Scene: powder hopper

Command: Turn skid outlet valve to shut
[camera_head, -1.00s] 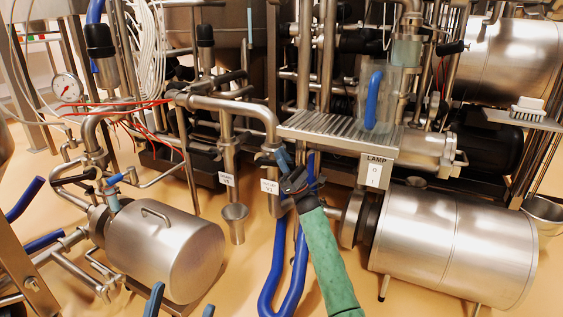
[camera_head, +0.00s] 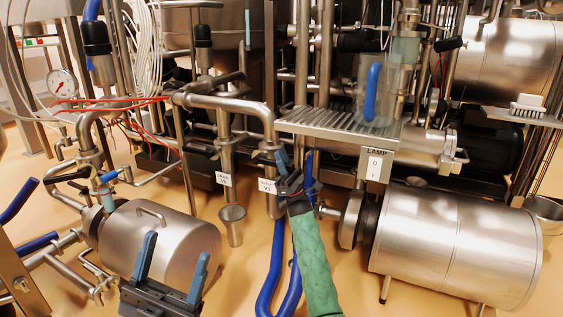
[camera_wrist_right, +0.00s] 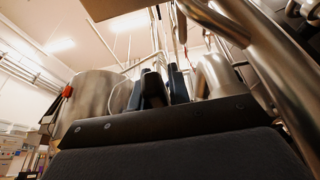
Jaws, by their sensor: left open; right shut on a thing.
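The outlet pipe (camera_head: 273,206) drops from an elbow in the middle of the head view, with a small white label (camera_head: 267,186) on it, partly covered. My right gripper (camera_head: 279,160), at the end of the green-sleeved arm, is at this pipe and shut on the dark valve handle (camera_head: 263,157). Most of the handle is hidden by the fingers, so its exact angle is unclear. In the right wrist view, the right fingers (camera_wrist_right: 166,86) stand close together around a dark part. My left gripper (camera_head: 176,250) is open and empty at the bottom left, in front of a steel cylinder.
A second labelled pipe (camera_head: 226,155) stands just left, above a steel cup (camera_head: 232,225). Blue hoses (camera_head: 275,265) hang beside my right arm. A slatted tray (camera_head: 335,125) and a lamp switch box (camera_head: 375,165) are to the right, above a large steel motor (camera_head: 455,240).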

